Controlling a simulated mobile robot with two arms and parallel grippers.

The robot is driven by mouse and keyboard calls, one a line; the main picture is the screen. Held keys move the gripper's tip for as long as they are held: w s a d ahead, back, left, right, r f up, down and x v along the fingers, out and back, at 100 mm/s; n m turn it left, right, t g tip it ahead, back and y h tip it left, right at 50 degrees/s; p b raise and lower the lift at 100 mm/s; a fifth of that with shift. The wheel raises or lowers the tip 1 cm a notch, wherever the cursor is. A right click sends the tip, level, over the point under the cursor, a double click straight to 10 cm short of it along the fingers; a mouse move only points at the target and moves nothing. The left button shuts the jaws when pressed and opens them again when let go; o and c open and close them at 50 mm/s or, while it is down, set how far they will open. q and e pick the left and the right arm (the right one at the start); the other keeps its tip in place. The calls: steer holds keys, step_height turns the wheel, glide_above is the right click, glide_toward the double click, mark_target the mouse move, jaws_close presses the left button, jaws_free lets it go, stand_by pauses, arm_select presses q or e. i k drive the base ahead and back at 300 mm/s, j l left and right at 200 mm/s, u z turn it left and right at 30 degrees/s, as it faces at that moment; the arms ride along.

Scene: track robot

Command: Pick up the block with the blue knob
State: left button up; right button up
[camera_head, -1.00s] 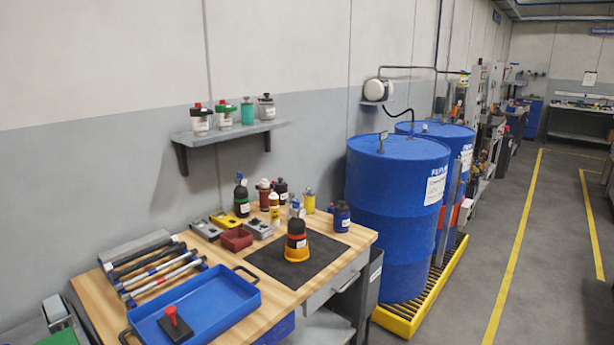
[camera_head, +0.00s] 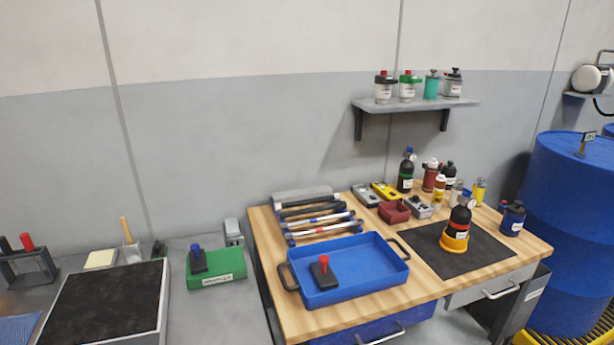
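A small dark block with a blue knob (camera_head: 197,260) is at the left of the wooden bench. It appears to sit on a green box with a white label (camera_head: 217,280), on a grey surface. A similar dark block with a red knob (camera_head: 324,272) lies in the blue tray (camera_head: 350,285) on the wooden bench. Neither of my grippers shows in the head view.
The wooden bench (camera_head: 302,318) also holds a rack of tools (camera_head: 315,218), several bottles and a black mat (camera_head: 425,250). Left of the green box lies a black slab in a light frame (camera_head: 105,305). A blue drum (camera_head: 575,200) stands at right.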

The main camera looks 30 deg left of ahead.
mark_target(198, 260)
steer(key=u, duration=1.7)
